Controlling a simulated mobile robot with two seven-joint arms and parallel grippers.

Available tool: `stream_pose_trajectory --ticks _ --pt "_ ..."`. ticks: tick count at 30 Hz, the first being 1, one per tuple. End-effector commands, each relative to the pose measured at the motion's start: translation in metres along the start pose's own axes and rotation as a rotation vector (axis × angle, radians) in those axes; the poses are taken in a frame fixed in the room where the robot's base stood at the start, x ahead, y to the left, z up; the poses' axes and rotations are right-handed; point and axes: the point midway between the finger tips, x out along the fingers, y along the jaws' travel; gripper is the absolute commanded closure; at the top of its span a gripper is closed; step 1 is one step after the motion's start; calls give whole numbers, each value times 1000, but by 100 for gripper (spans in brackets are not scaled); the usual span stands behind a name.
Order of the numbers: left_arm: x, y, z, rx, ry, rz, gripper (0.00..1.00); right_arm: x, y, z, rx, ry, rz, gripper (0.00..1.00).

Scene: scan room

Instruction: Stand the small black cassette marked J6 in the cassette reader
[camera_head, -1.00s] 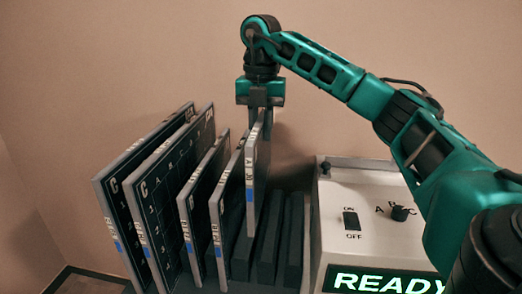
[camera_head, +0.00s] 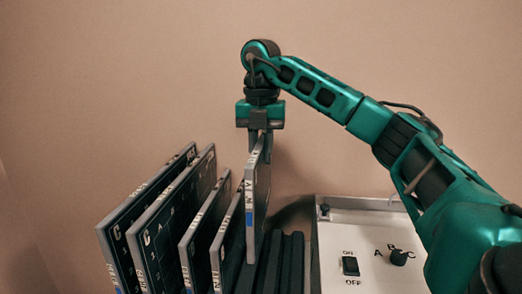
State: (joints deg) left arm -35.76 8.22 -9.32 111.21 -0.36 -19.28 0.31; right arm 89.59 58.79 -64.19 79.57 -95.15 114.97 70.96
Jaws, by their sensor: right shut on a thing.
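My right gripper (camera_head: 260,136) is shut on the top edge of a small thin cassette (camera_head: 260,195) with a pale edge and a blue patch. It hangs upright above the right part of the rack, just right of the other small cassettes; the marking on its edge is too small to read surely. Its lower end is close to the dark rack slots (camera_head: 283,265). The cassette reader (camera_head: 375,220), a light box with a switch and a knob, stands to the right. My left gripper is not in view.
Two large black cassettes (camera_head: 183,205) stand at the left of the rack, with two smaller ones (camera_head: 208,222) beside them. The slots right of the held cassette look empty. My right forearm passes over the reader's right side. A plain wall is behind.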

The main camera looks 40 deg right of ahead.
Motion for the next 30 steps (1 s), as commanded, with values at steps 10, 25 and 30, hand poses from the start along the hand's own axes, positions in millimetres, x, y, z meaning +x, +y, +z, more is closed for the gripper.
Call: stream_pose_trajectory --ticks 10,25,30 --pt "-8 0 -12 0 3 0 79 -28 0 0 0 -4 4 100" --pt "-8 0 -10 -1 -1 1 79 -66 1 0 -1 -3 4 100" --pt "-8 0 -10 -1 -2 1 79 -75 1 0 -1 -3 3 100"
